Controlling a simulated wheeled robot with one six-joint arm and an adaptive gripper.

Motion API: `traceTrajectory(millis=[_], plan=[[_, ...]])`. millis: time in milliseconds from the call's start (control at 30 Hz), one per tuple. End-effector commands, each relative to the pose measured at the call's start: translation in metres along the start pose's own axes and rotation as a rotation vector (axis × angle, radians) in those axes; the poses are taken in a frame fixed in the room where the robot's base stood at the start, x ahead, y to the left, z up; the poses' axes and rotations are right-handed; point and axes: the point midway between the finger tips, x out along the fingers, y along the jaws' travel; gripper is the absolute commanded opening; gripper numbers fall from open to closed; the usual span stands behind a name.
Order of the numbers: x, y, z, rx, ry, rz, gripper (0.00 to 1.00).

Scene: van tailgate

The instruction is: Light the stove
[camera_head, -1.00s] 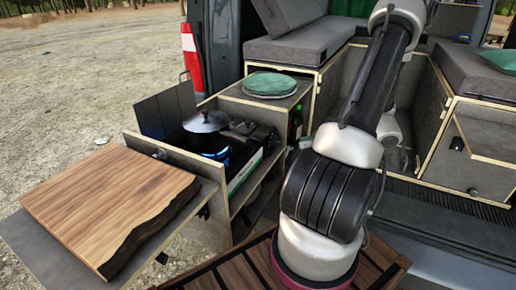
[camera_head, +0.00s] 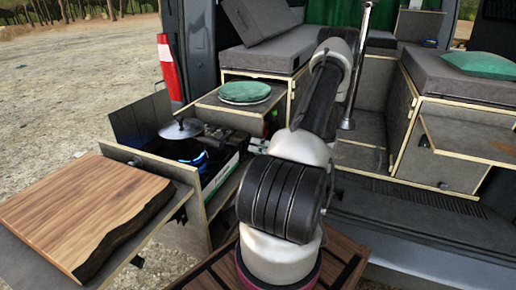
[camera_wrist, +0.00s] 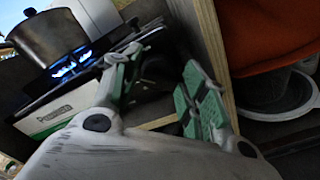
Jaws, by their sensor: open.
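The stove (camera_head: 219,141) sits in the pull-out kitchen box, with a white and green front that carries a label in the wrist view (camera_wrist: 62,112). A dark pot (camera_head: 183,150) with a lid stands on its left burner. A blue flame (camera_head: 200,161) burns under the pot, and blue flames (camera_wrist: 72,64) also show in the wrist view. My gripper (camera_wrist: 160,88) is open and empty, its green-padded fingers in front of the stove's right part. In the head view its fingertips (camera_head: 257,144) show small beside the stove's right end. The stove's knobs cannot be made out.
A wooden board (camera_head: 85,215) lies on the left shelf.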

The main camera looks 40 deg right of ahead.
Motion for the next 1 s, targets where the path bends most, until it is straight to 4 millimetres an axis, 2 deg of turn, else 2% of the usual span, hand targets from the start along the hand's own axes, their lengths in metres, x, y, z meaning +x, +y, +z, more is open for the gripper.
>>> traceTrajectory(millis=[233, 400, 767, 1000], plan=[[0.0007, 0.0000, 0.0000, 0.000, 0.000, -0.001, 0.42], [0.0006, 0.0000, 0.0001, 0.000, 0.000, -0.001, 0.11], [0.0005, 0.0001, 0.0001, -0.042, 0.000, -0.001, 0.11], [0.0004, 0.0005, 0.0000, -0.183, 0.000, -0.001, 0.11]])
